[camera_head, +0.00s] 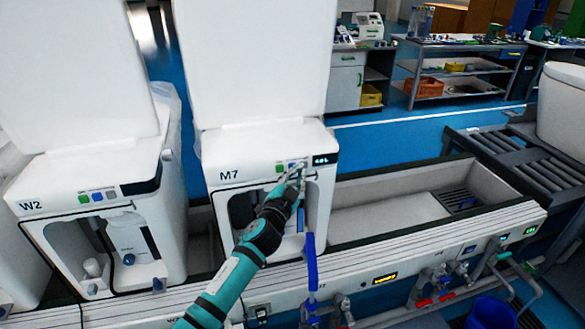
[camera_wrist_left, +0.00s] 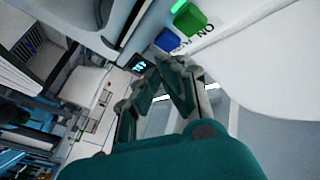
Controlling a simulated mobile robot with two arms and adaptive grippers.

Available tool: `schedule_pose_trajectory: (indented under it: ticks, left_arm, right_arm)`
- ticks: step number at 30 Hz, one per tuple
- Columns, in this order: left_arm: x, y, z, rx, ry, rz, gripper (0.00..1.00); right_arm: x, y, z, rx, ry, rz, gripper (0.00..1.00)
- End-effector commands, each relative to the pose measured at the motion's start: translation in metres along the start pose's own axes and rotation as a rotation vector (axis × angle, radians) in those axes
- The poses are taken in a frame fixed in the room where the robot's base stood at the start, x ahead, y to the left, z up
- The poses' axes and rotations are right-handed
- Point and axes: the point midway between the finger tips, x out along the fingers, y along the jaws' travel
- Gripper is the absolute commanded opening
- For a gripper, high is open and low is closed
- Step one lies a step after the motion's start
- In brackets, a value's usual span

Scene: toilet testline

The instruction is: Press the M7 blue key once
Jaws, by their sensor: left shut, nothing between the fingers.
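The M7 unit (camera_head: 262,150) is a white toilet test unit with its tall lid raised. Its front panel carries the M7 label (camera_head: 228,175), a row of small keys and a dark display. My left gripper (camera_head: 295,177) is shut and empty in front of this panel, partly covering the keys. In the left wrist view the blue key (camera_wrist_left: 167,40) sits beside a green key (camera_wrist_left: 188,20), with part of a printed label near them. The left gripper's fingertips (camera_wrist_left: 172,68) are close to the blue key; I cannot tell whether they touch. My right gripper is not in view.
The W2 unit (camera_head: 85,180), with its own green key, stands to the left. An open trough (camera_head: 385,215) lies to the right. Shelves stand behind.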

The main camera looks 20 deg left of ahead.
Motion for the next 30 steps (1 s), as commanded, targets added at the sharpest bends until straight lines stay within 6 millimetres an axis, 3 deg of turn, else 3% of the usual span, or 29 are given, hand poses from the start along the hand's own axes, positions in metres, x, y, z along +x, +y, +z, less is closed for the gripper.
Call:
schedule_pose_trajectory:
  ticks: [16, 30]
  left_arm:
    - [-0.036, 0.020, -0.020, -0.001, 0.000, 0.000, 0.00]
    - [-0.040, 0.021, -0.021, 0.000, 0.000, 0.000, 0.00]
  right_arm:
    - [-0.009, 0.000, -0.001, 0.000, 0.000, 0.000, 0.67]
    - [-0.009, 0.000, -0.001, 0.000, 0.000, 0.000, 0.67]
